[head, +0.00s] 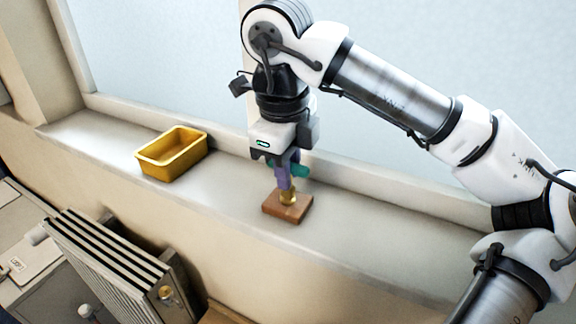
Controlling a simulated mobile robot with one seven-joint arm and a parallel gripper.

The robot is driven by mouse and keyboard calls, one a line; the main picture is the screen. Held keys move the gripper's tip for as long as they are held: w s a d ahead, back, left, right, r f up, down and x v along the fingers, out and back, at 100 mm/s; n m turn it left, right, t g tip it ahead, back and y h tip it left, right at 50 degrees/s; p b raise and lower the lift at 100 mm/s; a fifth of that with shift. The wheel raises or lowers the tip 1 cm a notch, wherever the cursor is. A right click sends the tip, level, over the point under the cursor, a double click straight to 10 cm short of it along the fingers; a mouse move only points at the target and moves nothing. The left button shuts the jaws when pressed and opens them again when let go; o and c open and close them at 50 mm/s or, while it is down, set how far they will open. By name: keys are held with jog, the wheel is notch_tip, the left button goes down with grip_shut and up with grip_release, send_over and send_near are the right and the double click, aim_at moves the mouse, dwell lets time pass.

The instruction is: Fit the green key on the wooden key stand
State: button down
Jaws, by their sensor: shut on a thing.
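The wooden key stand (287,209) sits on the window sill, a small brown block with a short brass-coloured post (288,197) on top. My gripper (286,180) points down right above the stand, its purplish fingers close to the post. It is shut on the green key (301,170), whose teal-green part shows to the right of the fingers. The rest of the key is hidden behind the fingers. I cannot tell whether the key touches the post.
A yellow open bin (172,154) stands on the sill to the left. The window pane and its frame rise behind the sill. A ribbed radiator (115,262) with a brass valve stands below the sill's front edge. The sill is clear between bin and stand.

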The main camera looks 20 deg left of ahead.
jog(key=shift+f, duration=0.3)
jog(key=c, duration=1.2)
grip_release()
jog(key=shift+r, duration=0.1)
notch_tip(320, 180, up, 14)
jog(key=s, duration=0.1)
jog(key=shift+s+a+f, duration=0.15)
jog(key=shift+s+f, duration=0.1)
jog(key=shift+s, duration=0.05)
